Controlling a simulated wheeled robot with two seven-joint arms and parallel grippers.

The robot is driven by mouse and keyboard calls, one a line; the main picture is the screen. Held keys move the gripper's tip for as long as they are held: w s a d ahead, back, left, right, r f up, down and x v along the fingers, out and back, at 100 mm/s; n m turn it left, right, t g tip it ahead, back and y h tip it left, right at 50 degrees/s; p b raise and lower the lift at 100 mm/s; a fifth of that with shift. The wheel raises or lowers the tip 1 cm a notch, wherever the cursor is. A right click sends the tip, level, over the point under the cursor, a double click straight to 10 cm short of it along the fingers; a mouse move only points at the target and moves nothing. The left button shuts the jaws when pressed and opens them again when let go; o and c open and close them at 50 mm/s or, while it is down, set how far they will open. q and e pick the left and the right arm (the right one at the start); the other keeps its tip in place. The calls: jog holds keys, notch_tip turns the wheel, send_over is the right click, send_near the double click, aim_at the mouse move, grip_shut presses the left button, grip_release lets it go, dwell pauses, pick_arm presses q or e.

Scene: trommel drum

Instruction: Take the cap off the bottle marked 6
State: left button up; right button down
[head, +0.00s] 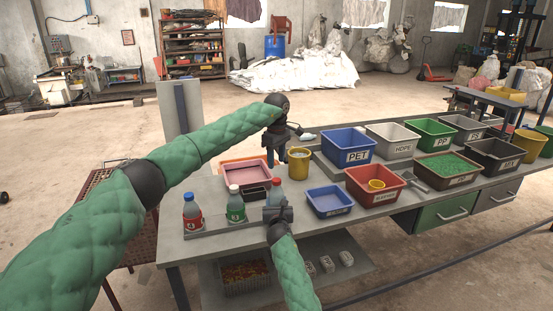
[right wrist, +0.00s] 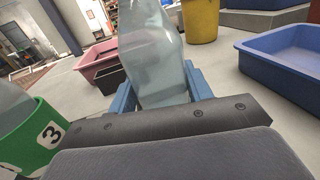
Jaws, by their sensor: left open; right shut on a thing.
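Three bottles stand in a row at the front left of the table. One has a red label and a blue cap (head: 188,196). One has a green label and a white cap (head: 235,207); its label reads 3 in the right wrist view (right wrist: 45,135). The third is a clear bottle (head: 275,189) with a reddish cap; its number is hidden. My right gripper (head: 277,213) is shut on this clear bottle, with blue fingers on both sides of it in the right wrist view (right wrist: 160,85). My left gripper (head: 279,157) is open and empty, above and behind the bottles.
A pink tray (head: 233,176), a small dark tray (head: 257,184) and a yellow cup (head: 299,163) lie behind the bottles. A blue bin (head: 329,203) is to the right. Labelled sorting bins, including PET (head: 350,150), fill the table's right side.

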aim_at(276, 180)
pick_arm(q)
jog(key=m, duration=0.5)
jog(key=shift+m, duration=0.4)
jog(key=m, duration=0.5)
jog(key=shift+m, duration=0.4)
jog(key=shift+f, duration=4)
grip_shut()
